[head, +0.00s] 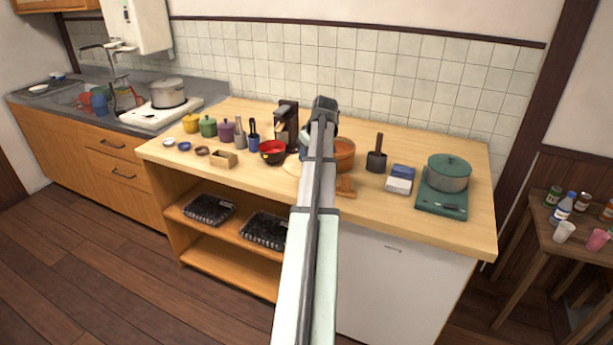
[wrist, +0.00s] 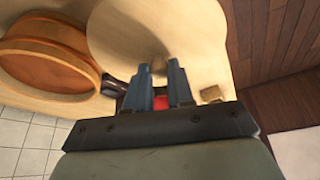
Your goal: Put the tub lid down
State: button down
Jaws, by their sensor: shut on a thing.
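The tub lid (wrist: 125,30) is a round, pale wooden disc that fills the upper middle of the wrist view. A sliver of it (head: 291,166) shows left of my arm in the head view. My gripper (wrist: 161,74) is shut on the lid's small knob, with its two blue-grey fingers on either side. The open, orange-brown wooden tub (wrist: 48,62) is at left in the wrist view and just right of my arm in the head view (head: 345,155). My arm hides most of the lid in the head view; I cannot tell its height above the counter.
A dark bowl with a red inside (head: 273,151) and a small wooden box (head: 223,159) stand left of the lid. A dark coffee machine (head: 286,122) stands behind. A wooden piece (head: 346,187) lies before the tub. The counter's front edge is close.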

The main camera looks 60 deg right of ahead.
jog(key=shift+f, duration=3.7)
jog(key=shift+f, duration=0.1)
jog(key=c, duration=1)
grip_release()
jog(key=v, duration=1.2)
jog(key=shift+w, duration=0.15)
